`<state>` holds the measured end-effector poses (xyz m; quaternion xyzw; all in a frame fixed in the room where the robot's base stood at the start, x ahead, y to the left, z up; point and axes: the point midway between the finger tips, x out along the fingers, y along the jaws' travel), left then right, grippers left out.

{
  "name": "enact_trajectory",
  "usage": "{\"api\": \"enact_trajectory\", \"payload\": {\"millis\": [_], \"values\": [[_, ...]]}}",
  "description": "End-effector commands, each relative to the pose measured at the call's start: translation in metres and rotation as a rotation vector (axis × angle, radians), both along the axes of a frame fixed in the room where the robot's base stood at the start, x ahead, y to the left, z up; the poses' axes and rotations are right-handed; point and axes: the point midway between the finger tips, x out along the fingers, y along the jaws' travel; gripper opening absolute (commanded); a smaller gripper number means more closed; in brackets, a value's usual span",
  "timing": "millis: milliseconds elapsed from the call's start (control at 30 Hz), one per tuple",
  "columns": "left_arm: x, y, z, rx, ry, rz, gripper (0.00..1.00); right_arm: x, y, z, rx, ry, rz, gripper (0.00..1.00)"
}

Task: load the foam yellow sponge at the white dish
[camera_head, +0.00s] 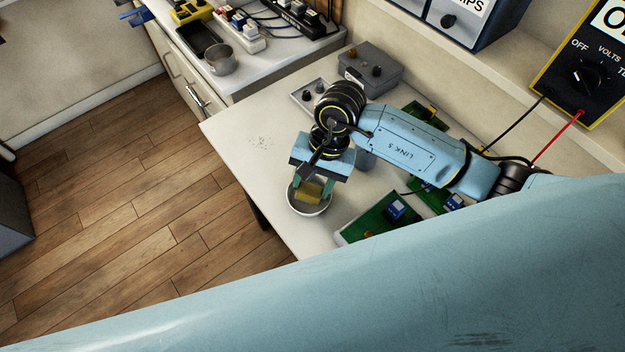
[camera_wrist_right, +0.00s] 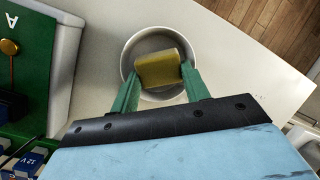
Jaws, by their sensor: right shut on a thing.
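My right gripper (camera_head: 312,188) is shut on the yellow foam sponge (camera_head: 309,193). In the right wrist view the sponge (camera_wrist_right: 158,69) sits between the two green fingertips of the gripper (camera_wrist_right: 160,80). The white dish (camera_head: 322,208) stands on the table, directly below the sponge. In the right wrist view the dish's rim (camera_wrist_right: 134,50) shows all around the sponge. I cannot tell whether the sponge touches the dish's bottom. My left gripper is not in view.
A green circuit board in a tray (camera_head: 365,222) lies right of the dish. A grey box (camera_head: 370,68) and a small tray with knobs (camera_head: 308,97) stand at the back. A counter with a metal cup (camera_head: 221,62) is at the upper left. The table's left part (camera_head: 250,135) is clear.

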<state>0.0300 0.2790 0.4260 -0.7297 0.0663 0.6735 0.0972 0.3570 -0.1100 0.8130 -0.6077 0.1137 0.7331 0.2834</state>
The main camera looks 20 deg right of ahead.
Motion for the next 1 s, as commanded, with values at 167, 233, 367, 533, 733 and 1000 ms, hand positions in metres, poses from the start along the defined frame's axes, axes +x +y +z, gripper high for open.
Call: {"api": "enact_trajectory", "payload": {"millis": [167, 233, 367, 533, 733, 1000], "values": [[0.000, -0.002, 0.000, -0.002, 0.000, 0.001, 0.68, 0.000, 0.000, 0.000, 0.000, 0.000, 0.000, 0.28], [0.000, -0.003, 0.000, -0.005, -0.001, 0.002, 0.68, 0.000, 0.000, 0.000, 0.000, 0.000, 0.000, 0.28], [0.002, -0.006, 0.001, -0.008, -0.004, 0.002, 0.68, 0.000, 0.000, 0.001, 0.000, 0.000, 0.000, 0.28], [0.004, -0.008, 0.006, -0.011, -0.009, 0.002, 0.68, 0.000, 0.000, 0.008, 0.000, -0.001, 0.001, 0.28], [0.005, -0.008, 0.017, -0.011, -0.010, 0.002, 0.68, 0.000, 0.000, 0.024, 0.000, -0.001, 0.001, 0.28], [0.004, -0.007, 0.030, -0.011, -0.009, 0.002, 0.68, 0.000, 0.000, 0.046, -0.002, -0.002, 0.002, 0.28]]}}
